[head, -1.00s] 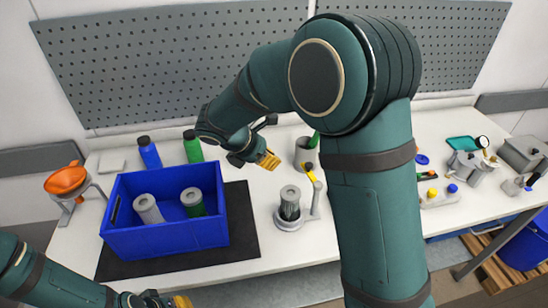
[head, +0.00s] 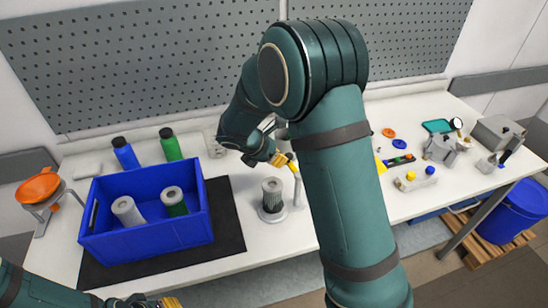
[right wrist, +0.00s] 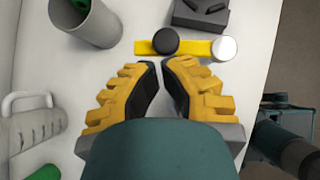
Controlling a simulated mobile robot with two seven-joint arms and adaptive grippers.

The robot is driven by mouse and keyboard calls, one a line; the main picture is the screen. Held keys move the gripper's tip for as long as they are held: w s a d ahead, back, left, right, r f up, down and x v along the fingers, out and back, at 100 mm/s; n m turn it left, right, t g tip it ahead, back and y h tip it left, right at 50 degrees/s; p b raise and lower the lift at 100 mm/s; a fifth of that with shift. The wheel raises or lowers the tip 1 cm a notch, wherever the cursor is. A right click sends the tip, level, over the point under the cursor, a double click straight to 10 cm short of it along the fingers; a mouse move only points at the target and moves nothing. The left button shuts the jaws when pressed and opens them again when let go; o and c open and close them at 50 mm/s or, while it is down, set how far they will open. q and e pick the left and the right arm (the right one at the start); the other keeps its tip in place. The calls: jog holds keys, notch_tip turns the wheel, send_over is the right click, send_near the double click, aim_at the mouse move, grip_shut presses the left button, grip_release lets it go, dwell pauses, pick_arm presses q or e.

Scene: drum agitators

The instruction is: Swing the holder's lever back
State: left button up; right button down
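The holder (head: 271,214) is a grey round base on the white table, with a grey ribbed cylinder (head: 272,190) upright in it. Its lever (head: 297,188) stands at the holder's right side. My right gripper (head: 285,161) is close to the lever's top end; I cannot tell in the head view whether they touch. In the right wrist view a yellow bar (right wrist: 202,47) with a black knob and a white end, likely the lever, lies just beyond my fingertips (right wrist: 160,64). My left gripper (head: 165,302) is at the bottom edge, partly cut off.
A blue crate (head: 150,238) with two cylinders stands on a dark mat (head: 232,232) to the left. Green (head: 170,146) and blue (head: 125,154) bottles stand behind it. A grey cup (right wrist: 90,22) is near my right gripper. Small parts and a grey box (head: 497,133) lie right.

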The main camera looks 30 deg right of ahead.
jog(key=shift+d, duration=0.1)
jog(key=shift+w+d+m+g+p, duration=0.2)
jog(key=shift+d+m+g+p, duration=0.5)
jog(key=shift+d+m+p, duration=0.35)
jog(key=shift+a, duration=0.15)
